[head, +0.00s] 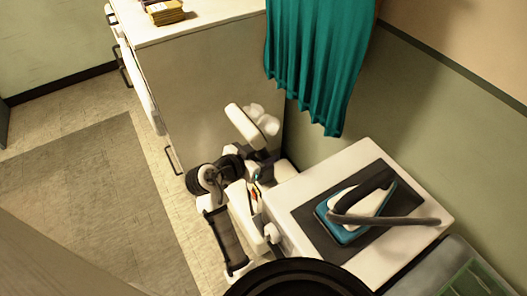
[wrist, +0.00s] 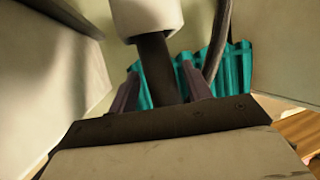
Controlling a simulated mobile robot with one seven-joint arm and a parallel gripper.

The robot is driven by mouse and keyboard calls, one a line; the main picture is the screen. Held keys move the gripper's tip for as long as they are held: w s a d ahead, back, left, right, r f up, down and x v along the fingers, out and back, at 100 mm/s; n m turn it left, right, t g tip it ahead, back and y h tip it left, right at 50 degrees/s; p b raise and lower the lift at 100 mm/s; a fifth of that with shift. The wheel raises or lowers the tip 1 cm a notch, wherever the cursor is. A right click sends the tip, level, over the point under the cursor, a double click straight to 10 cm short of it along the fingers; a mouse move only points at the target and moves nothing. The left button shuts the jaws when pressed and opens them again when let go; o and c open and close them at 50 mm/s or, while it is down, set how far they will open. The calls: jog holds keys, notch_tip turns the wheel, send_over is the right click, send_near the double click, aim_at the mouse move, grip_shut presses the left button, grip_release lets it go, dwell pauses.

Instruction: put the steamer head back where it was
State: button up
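In the wrist view, the steamer head shows as a white rounded body (wrist: 148,14) on a dark handle, at the top middle. A grey hose runs down to the right of the white body. In the head view my arm reaches up beside the white cabinet. The gripper's fingers and the steamer head cannot be told apart clearly there. No holder or stand for the steamer head can be made out.
A teal cloth (head: 318,60) hangs by the wall, right of the white cabinet (head: 200,80). Folded yellowish items (head: 165,11) lie on the cabinet. An iron (head: 352,213) rests on a dark mat on a white-topped table (head: 300,190). A green crate (head: 478,283) stands lower right. Floor at left is clear.

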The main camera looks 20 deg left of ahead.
jog(key=shift+s+r, duration=0.15)
jog(key=shift+r, duration=0.2)
jog(key=b+v, duration=0.3)
jog(key=v, duration=0.9)
